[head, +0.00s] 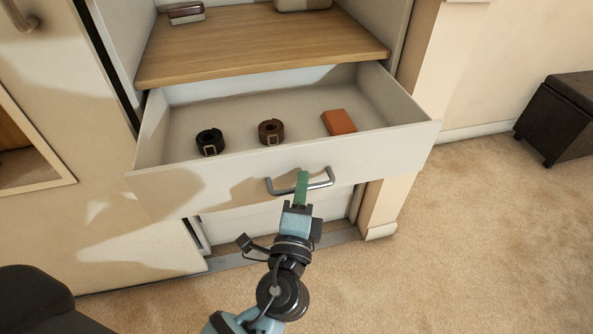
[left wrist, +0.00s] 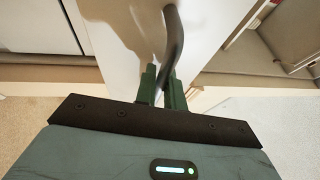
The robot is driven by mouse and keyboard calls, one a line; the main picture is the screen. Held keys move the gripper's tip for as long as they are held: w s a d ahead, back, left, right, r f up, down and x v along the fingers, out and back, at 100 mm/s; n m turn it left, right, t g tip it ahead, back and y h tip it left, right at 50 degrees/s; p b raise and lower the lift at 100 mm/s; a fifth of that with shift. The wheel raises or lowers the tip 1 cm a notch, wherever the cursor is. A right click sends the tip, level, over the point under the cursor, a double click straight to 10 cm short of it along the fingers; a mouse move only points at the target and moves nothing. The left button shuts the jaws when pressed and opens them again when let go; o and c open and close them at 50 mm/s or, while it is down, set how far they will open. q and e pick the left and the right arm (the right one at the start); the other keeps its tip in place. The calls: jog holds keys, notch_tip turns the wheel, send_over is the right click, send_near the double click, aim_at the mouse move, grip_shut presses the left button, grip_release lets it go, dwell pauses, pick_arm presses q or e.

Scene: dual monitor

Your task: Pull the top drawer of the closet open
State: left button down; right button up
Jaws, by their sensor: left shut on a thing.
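The top drawer (head: 170,188) of the closet is pulled out, and its inside shows from above. Its grey curved handle (head: 322,184) is on the front face. My left gripper (head: 301,184) is shut on the handle. In the left wrist view the green fingers of the left gripper (left wrist: 163,88) stand on either side of the handle (left wrist: 174,40). In the drawer lie a black rolled belt (head: 209,142), a brown rolled belt (head: 271,131) and an orange-brown wallet-like item (head: 339,122). My right gripper is in neither view.
A wooden shelf (head: 260,45) sits above the drawer, with a small red-brown case (head: 186,13) on it. A lower drawer front (head: 275,222) shows below. A dark ottoman (head: 560,115) stands at the right. The carpet (head: 470,240) at the right front is clear.

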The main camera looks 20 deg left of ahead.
pick_arm(q)
jog(key=shift+s+d, duration=0.7)
jog(key=shift+s, duration=0.3)
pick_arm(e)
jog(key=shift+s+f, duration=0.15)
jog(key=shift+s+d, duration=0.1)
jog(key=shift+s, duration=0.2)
pick_arm(q)
jog(key=c, duration=1.8)
grip_release()
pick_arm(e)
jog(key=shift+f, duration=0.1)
pick_arm(q)
jog(key=b+v, duration=0.1)
jog(key=v, duration=0.7)
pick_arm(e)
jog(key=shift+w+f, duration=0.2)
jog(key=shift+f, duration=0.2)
pick_arm(q)
jog(key=shift+w, duration=0.1)
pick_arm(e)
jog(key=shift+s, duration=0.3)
